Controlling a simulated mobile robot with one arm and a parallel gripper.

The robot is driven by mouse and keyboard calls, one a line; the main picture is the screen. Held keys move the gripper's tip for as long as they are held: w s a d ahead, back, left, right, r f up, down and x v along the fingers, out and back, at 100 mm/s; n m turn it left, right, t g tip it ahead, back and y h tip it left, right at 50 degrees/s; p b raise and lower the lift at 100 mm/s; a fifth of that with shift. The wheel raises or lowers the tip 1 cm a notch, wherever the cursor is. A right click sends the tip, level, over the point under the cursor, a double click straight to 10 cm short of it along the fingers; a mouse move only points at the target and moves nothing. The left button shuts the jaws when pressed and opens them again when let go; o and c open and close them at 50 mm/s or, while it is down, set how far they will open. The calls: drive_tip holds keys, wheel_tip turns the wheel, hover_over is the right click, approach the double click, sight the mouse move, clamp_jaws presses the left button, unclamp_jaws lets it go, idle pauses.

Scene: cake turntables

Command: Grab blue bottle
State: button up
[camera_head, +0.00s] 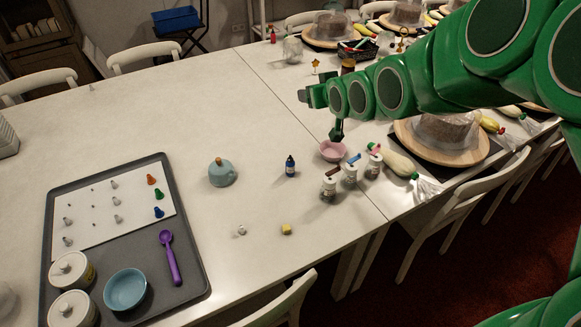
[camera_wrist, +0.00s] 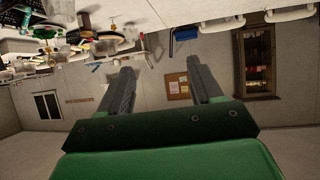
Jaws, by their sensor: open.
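The blue bottle (camera_head: 290,167) is small and stands upright on the white table in the head view, between the teal lidded pot and a group of small jars. My gripper (camera_head: 304,96) is above and beyond the bottle in the picture, clear of it, at the end of my green arm. In the wrist view my gripper (camera_wrist: 160,70) has its two grey fingers apart with nothing between them. That view is upside down and faces the room's wall; I cannot make out the blue bottle in it.
A pink bowl (camera_head: 332,150) and small jars (camera_head: 350,172) stand right of the bottle. The teal pot (camera_head: 222,173) is to its left. A grey tray (camera_head: 190,285) fills the left front. The table's back left is clear.

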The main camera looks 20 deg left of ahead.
drive_tip(key=w+a+y, duration=0.1)
drive_tip(key=a+y, duration=0.1)
drive_tip(key=a, duration=0.3)
approach(292, 165)
drive_tip(key=w+a, duration=0.1)
drive_tip(key=w+a+f, duration=0.1)
drive_tip(key=shift+w+a+f+n, duration=0.2)
drive_tip(key=shift+w+a+n, duration=0.1)
drive_tip(key=shift+t, duration=0.3)
drive_tip(key=shift+x, duration=3.8)
drive_tip(key=shift+f, duration=0.15)
drive_tip(key=c, duration=1.1)
